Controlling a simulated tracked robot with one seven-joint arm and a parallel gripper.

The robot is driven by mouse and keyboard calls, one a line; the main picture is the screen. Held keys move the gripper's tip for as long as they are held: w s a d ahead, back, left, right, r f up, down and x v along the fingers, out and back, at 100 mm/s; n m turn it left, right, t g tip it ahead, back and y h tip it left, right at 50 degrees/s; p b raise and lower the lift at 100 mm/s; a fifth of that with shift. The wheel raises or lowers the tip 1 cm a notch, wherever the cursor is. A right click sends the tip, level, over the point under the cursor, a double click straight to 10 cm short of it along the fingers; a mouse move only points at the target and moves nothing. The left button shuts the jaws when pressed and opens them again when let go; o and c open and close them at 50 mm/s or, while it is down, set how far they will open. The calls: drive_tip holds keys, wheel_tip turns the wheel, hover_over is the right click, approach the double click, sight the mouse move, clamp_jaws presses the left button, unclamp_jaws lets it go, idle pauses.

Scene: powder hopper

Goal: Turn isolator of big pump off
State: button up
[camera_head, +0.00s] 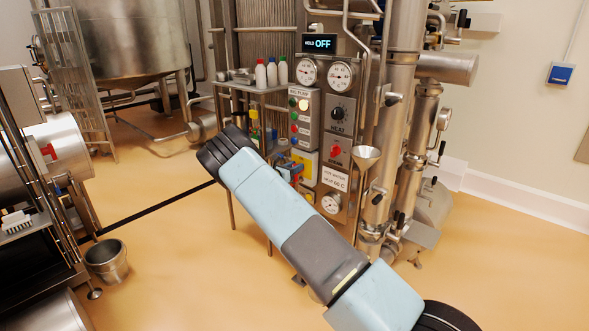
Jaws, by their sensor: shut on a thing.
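The big pump's grey button box (303,108) is on the panel at the centre, with a lit lamp and green and red buttons. Below it is the isolator, a yellow plate (308,160) on the panel front. My pale blue arm comes up from the lower right and bends at a dark joint left of the panel. My gripper (294,176) is at the isolator, partly hidden behind the arm. It is shut on what seems to be the isolator's red handle. The handle's angle cannot be made out.
A heat knob (338,114), a red steam knob (336,151) and gauges are close by on the panel. A funnel (367,156) and steel pipes (397,130) stand to the right. A shelf with bottles (261,75) is at upper left. A bucket (106,260) stands on open floor at left.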

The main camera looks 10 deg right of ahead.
drive_tip(key=n, duration=0.5)
drive_tip(key=shift+w+a+f, duration=0.1)
drive_tip(key=shift+w+a, duration=0.2)
drive_tip(key=shift+w, duration=0.05)
drive_tip(key=n, duration=0.6)
drive_tip(key=f+n, duration=0.1)
drive_tip(key=n, duration=0.2)
drive_tip(key=shift+w+a+f, duration=0.1)
drive_tip(key=shift+w+a, duration=0.2)
drive_tip(key=shift+w, duration=0.05)
drive_tip(key=shift+f+n, duration=0.2)
drive_tip(key=shift+n, duration=0.55)
drive_tip(key=shift+f+n, duration=0.2)
drive_tip(key=shift+n, duration=0.55)
drive_tip(key=shift+f, duration=0.1)
drive_tip(key=o, duration=0.7)
